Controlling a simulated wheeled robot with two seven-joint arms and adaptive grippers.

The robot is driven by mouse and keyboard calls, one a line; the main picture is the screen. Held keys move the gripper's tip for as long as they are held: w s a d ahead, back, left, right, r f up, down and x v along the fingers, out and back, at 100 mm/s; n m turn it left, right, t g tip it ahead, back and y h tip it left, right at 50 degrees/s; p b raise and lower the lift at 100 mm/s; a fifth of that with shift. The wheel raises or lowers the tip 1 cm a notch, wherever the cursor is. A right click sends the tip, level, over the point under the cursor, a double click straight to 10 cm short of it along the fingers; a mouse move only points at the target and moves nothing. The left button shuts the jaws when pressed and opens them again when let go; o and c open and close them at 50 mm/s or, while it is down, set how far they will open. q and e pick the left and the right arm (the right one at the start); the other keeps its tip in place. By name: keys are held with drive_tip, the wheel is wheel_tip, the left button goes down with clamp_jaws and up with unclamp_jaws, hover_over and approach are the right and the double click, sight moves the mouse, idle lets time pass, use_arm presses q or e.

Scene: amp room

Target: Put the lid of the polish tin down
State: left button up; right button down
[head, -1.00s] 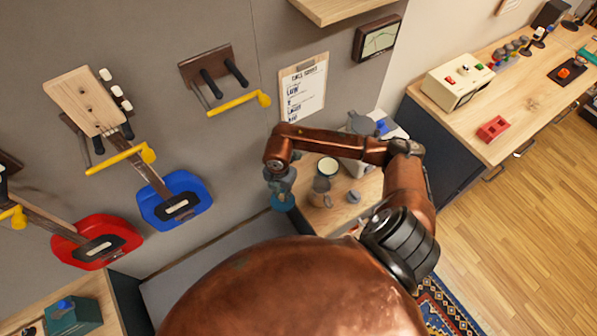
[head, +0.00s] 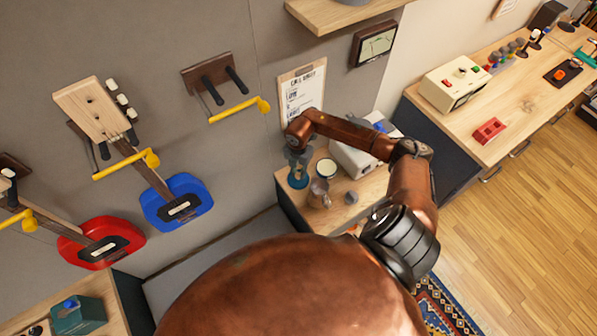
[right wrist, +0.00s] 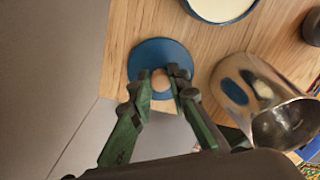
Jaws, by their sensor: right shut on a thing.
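The lid of the polish tin is a blue disc (head: 298,181) with a pale knob. My right gripper (head: 297,160) is shut on it, over the left end of the wooden bench top. In the right wrist view the fingers (right wrist: 160,82) close around the knob of the lid (right wrist: 150,52). I cannot tell whether the lid touches the wood. The open polish tin (head: 326,169), blue-rimmed with cream contents, stands just right of the lid; it also shows in the right wrist view (right wrist: 222,8). My left gripper is not in view.
A small grey object (head: 351,198) sits farther right. A white box (head: 362,158) is behind. The bench's left edge (head: 283,197) is close to the lid.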

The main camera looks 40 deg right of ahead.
sight(299, 174)
drive_tip(key=shift+f, duration=0.2)
drive_tip(key=c, duration=1.8)
unclamp_jaws()
drive_tip(key=shift+r, duration=0.15)
wheel_tip(299, 174, up, 12)
drive_tip(key=p, duration=0.8)
drive_tip(key=shift+s, duration=0.1)
